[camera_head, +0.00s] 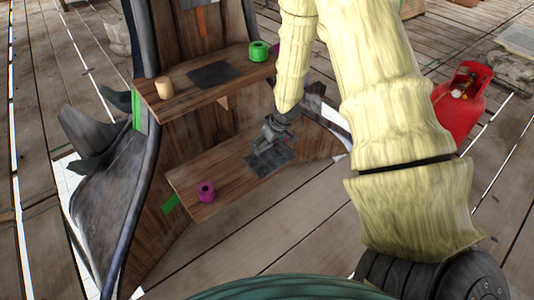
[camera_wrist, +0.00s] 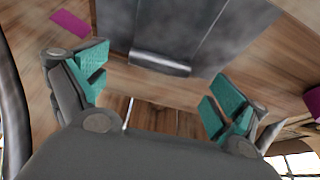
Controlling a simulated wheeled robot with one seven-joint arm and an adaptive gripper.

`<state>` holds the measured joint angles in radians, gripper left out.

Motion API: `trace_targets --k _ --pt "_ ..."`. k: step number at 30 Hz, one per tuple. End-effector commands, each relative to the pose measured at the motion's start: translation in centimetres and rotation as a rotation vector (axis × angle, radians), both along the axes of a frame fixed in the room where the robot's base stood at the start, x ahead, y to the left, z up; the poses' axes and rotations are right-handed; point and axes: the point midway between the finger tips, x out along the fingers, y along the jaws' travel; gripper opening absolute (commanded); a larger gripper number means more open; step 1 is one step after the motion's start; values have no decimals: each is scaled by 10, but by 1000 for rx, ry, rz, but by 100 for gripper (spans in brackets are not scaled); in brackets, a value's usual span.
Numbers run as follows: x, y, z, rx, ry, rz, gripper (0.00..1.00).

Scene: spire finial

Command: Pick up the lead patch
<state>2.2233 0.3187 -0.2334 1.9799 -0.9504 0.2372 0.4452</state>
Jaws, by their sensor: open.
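A dark grey square sheet (camera_head: 270,163) lies on the lower wooden shelf. In the wrist view a grey panel with a rolled lip (camera_wrist: 160,64) at its near edge fills the top middle, over a darker grey surface (camera_wrist: 240,25); this looks like the lead patch, but its full outline is cut off. My gripper (camera_head: 264,145) is just above the sheet in the head view and hides part of it. In the wrist view its teal fingertips (camera_wrist: 157,88) are wide apart, one on each side of the lip, with nothing held between them.
A magenta roll (camera_head: 206,191) stands on the lower shelf, left of my gripper.

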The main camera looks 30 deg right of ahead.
Motion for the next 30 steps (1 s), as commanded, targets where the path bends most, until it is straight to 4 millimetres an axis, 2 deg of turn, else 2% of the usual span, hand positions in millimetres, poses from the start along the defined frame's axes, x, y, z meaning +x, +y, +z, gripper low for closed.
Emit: trace_targets --k 1,6,14,17,24,30 --pt "1 0 -11 -1 3 1 96" --pt "9 2 -28 -1 1 1 96" --pt "11 2 -30 0 0 1 96" --pt "11 2 -30 0 1 0 82" --pt "11 2 -30 0 1 0 40" --pt "11 2 -30 0 0 0 40"
